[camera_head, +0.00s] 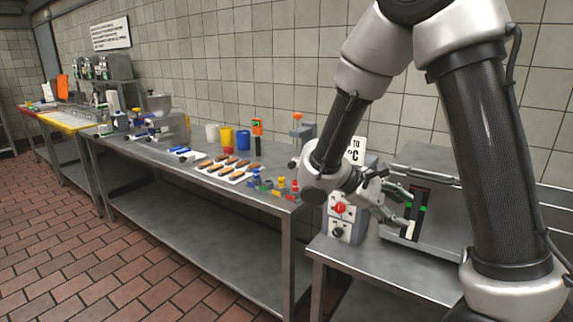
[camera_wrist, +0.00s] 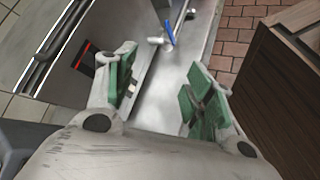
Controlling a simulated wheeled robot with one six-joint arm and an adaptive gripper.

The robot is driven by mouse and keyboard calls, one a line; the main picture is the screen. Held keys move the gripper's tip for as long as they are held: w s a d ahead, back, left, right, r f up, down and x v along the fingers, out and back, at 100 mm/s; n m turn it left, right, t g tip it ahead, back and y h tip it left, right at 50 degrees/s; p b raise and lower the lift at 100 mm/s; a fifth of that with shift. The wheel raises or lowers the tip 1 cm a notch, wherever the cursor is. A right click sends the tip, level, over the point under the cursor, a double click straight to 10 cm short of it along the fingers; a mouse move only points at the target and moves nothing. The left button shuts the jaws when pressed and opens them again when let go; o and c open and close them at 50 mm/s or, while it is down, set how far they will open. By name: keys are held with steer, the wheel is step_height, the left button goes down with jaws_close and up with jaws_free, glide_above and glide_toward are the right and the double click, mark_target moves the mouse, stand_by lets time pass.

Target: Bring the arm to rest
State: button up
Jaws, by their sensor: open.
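My arm reaches in from the upper right in the head view, folded down toward the steel machine on the right-hand table. My gripper (camera_head: 408,208) is in front of that machine and above the table top. In the wrist view my gripper (camera_wrist: 160,95) has its green-padded fingers spread wide with nothing between them. A strip of bare steel counter shows between the fingers.
The steel machine (camera_head: 440,165) stands close beside my gripper, with a control box (camera_head: 344,218) at its left. A long steel table (camera_head: 150,150) holds trays of browned pieces (camera_head: 228,165), a yellow cup (camera_head: 227,137) and a blue cup (camera_head: 243,141). Tiled floor (camera_head: 130,265) is clear.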

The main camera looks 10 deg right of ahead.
steer(key=s+a+m+g+y, duration=0.1)
steer(key=s+m+y, duration=0.2)
steer(key=s+y, duration=0.5)
steer(key=s+d+r+m+t+y, duration=0.2)
steer(key=s+r+m+t, duration=0.3)
steer(key=s+r, duration=0.3)
step_height(320, 180, up, 4)
steer(key=shift+d+f+m+t+y, duration=0.2)
steer(key=shift+d+m+t+y, duration=0.15)
steer(key=shift+t+y, duration=0.5)
